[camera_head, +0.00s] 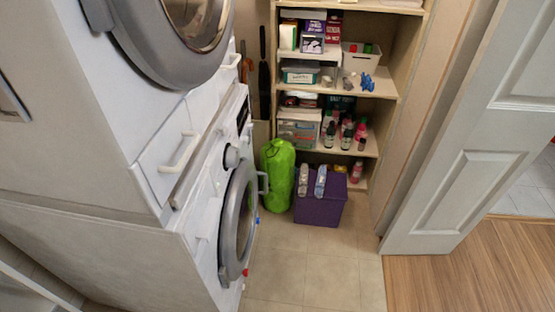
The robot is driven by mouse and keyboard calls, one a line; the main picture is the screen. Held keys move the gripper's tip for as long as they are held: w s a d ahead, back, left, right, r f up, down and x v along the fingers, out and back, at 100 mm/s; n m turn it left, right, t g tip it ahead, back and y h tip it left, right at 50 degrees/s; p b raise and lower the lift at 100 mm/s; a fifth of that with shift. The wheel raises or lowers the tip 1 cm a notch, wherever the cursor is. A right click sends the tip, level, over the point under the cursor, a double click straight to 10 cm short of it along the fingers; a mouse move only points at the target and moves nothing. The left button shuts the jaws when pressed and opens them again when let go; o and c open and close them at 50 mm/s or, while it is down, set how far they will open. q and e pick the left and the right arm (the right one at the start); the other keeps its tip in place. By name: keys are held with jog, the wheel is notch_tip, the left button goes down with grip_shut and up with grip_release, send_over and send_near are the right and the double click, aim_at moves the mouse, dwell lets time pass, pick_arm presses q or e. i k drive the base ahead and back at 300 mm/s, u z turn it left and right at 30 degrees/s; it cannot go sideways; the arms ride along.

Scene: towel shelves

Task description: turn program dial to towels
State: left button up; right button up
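A dark display strip (243,113) lies farther back along the same panel. The machine is seen at a steep angle, so the dial's pointer and program labels cannot be read. Neither of my grippers shows in the head view, and nothing touches the dial.
Another machine with a round door (180,40) is stacked above. A green bag (278,176) and a purple box (320,206) stand beyond, before loaded shelves (345,90). A white panelled door (460,150) is at right. The tiled floor (315,270) in front is clear.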

aim_at(232, 157)
jog(key=z, duration=0.8)
jog(key=i, duration=1)
jog(key=u, duration=2.2)
